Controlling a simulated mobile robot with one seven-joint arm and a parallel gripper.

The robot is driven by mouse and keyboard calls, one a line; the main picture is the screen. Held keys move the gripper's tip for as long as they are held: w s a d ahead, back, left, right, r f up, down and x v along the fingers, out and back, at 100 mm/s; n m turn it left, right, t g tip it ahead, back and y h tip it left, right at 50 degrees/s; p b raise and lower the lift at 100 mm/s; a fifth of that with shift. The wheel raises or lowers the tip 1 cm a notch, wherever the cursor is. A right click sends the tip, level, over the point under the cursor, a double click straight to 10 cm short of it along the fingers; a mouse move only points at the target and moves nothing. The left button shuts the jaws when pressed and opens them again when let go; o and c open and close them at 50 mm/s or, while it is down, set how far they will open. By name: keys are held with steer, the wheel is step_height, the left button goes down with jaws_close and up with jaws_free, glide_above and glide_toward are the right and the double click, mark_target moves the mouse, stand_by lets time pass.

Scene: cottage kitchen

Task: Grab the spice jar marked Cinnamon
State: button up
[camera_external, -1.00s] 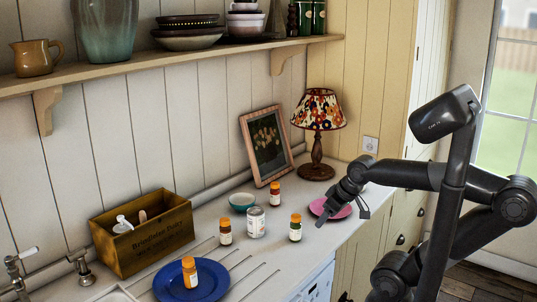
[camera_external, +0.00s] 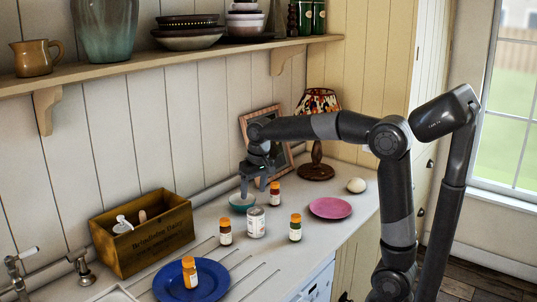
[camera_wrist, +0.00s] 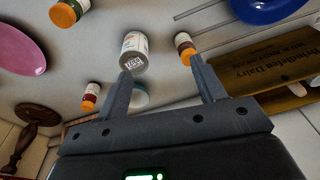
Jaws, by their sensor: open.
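My gripper (camera_external: 254,190) is open and empty, pointing down above the teal bowl, near the rear jar. In the wrist view, one amber jar (camera_wrist: 184,46) shows near the right fingertip and another (camera_wrist: 91,97) left of the left finger.
The white-labelled can (camera_external: 256,223) stands amid the jars; the teal bowl (camera_external: 242,203) is behind it. A wooden crate (camera_external: 145,238), blue plate (camera_external: 215,289), pink plate (camera_external: 330,207), lamp (camera_external: 316,170) and leaning picture frame (camera_external: 246,125) surround them. A shelf (camera_external: 180,58) hangs above.

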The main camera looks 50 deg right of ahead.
steer(key=g, duration=0.2)
glide_above(224, 219)
steer(key=shift+m, duration=0.3)
step_height(224, 219, down, 6)
steer(key=shift+s+d+f, duration=0.1)
steer(key=shift+s+d, duration=0.05)
steer(key=shift+f, duration=0.3)
steer(key=f, duration=1)
steer(key=shift+a+f, duration=0.2)
steer(key=c, duration=1.1)
steer(key=shift+r, duration=0.1)
